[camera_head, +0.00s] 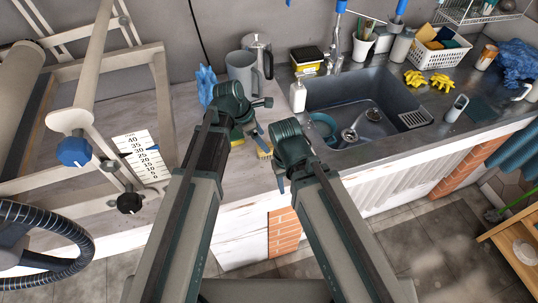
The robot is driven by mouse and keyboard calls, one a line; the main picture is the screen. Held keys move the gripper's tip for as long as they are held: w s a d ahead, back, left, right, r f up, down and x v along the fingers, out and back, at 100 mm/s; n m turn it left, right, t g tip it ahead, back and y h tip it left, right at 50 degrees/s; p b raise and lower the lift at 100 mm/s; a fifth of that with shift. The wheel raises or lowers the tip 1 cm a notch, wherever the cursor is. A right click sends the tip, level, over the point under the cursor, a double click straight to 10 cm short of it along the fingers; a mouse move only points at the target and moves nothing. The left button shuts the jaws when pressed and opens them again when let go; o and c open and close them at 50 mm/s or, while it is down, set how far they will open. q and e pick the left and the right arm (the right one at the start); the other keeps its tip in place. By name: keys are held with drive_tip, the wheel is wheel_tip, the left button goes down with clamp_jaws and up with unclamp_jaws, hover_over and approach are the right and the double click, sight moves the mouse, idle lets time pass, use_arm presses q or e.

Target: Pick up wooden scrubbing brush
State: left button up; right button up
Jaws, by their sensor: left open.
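A small tan, brush-like item (264,154), which looks like the wooden scrubbing brush, lies on the counter left of the sink. Its far part is partly hidden between my two arms. My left gripper (247,121) is open, above the counter just to the left of and behind this item. I cannot tell whether it touches anything. My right gripper (281,181) points down near the counter's front edge, just right of the brush. Its fingers are mostly hidden by its wrist.
A sink (362,105) with dishes lies to the right. A yellow sponge-like item (236,139) is under my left gripper. The counter at left is fairly clear.

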sight(269, 146)
use_arm(q)
drive_tip(key=b+x, duration=0.4)
drive_tip(key=x, duration=0.1)
drive_tip(key=shift+s+d+f+b, duration=0.1)
drive_tip(key=shift+s+d+b, duration=0.15)
drive_tip(key=shift+d+b, duration=0.1)
clamp_jaws()
idle(0.3)
